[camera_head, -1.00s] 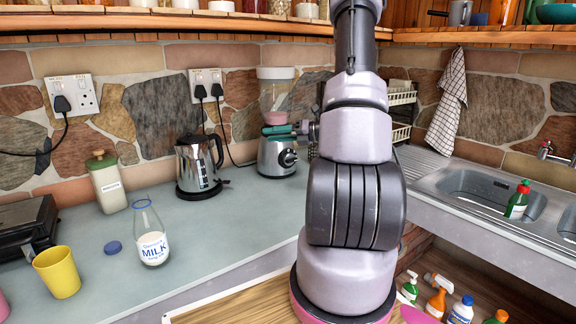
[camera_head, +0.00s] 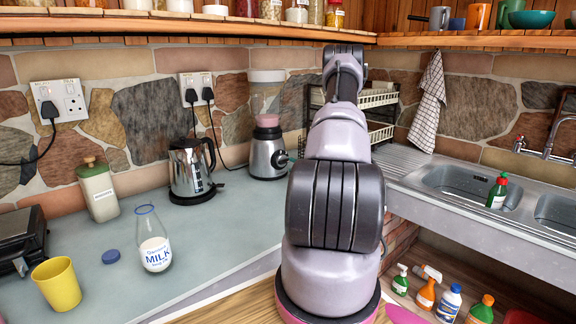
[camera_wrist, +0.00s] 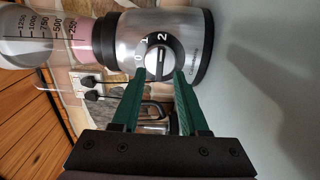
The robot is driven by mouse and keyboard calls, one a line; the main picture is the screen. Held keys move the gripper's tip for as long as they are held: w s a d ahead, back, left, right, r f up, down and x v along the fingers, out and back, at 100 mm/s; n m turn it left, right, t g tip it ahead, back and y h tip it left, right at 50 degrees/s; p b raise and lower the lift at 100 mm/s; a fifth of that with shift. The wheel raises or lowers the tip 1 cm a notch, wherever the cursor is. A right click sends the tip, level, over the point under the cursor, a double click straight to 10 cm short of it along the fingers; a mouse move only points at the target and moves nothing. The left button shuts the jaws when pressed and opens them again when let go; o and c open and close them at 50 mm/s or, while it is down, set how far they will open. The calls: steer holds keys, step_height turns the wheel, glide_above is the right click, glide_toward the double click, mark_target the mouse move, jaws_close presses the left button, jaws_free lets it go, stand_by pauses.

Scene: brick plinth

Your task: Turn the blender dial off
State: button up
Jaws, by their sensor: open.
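The blender (camera_head: 267,150), with a silver base, pink collar and clear jar, stands upright on the counter against the stone wall. Its dark dial (camera_head: 280,159) faces forward right. In the wrist view the blender base (camera_wrist: 190,45) appears turned on its side, and the dial (camera_wrist: 160,60) shows marks 0, 1 and 2. A pale line on the dial appears to point towards 2. My gripper (camera_wrist: 160,76) is open, its green fingertips spread on either side of the dial's near edge; I cannot tell whether they touch it. In the head view my arm hides the gripper.
A kettle (camera_head: 190,172) stands left of the blender. A milk bottle (camera_head: 152,240), jar (camera_head: 98,190) and yellow cup (camera_head: 57,284) stand further left. A dish rack (camera_head: 378,115) and sink (camera_head: 465,184) lie to the right. The counter before the blender is clear.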

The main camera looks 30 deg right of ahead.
mark_target(286, 162)
steer(key=shift+w+a, duration=0.15)
steer(key=shift+w, duration=0.85)
steer(key=shift+w+a, duration=0.1)
steer(key=shift+w, duration=0.85)
jaws_close()
